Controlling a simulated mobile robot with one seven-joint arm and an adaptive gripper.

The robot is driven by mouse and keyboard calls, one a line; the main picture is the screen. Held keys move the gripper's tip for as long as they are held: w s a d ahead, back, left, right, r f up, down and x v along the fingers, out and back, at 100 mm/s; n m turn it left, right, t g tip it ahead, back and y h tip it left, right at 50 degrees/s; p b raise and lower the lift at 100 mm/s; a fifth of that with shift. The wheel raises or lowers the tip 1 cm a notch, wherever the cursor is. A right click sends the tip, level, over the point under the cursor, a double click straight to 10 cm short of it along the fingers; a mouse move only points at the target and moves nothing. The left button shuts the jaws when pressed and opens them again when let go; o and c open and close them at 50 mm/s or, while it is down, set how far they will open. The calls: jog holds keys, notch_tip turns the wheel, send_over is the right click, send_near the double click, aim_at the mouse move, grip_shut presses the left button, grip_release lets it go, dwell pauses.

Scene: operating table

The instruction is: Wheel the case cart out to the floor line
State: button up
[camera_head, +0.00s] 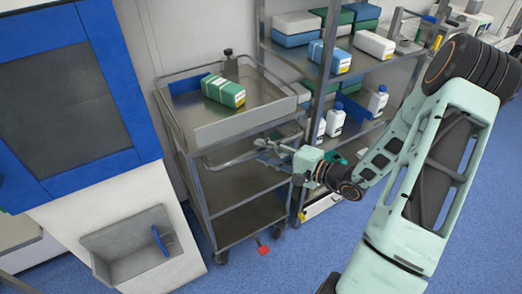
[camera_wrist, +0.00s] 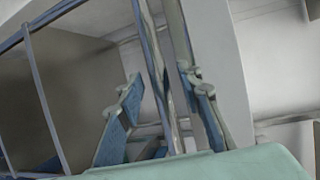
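The case cart (camera_head: 222,184) is a steel trolley with a raised tray top and lower shelves, standing between the blue-framed cabinet and the steel rack. A push handle (camera_head: 228,160) runs along its near side below the top. My gripper (camera_head: 268,148) is at the right end of this handle. In the wrist view my gripper (camera_wrist: 160,88) is open, its two blue-grey fingers apart. A metal bar (camera_wrist: 166,85) passes between them, with gaps seen on both sides. I cannot make out a floor line.
A green and white box (camera_head: 223,92) lies in the cart's top tray. A red pedal (camera_head: 263,248) is low by a caster. The blue-framed cabinet (camera_head: 72,105) is close on the left; the rack (camera_head: 360,75) with boxes and bottles adjoins on the right. Blue floor (camera_head: 285,265) is open in front.

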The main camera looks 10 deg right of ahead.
jog(key=shift+x, duration=0.85)
jog(key=shift+c, duration=0.6)
grip_shut()
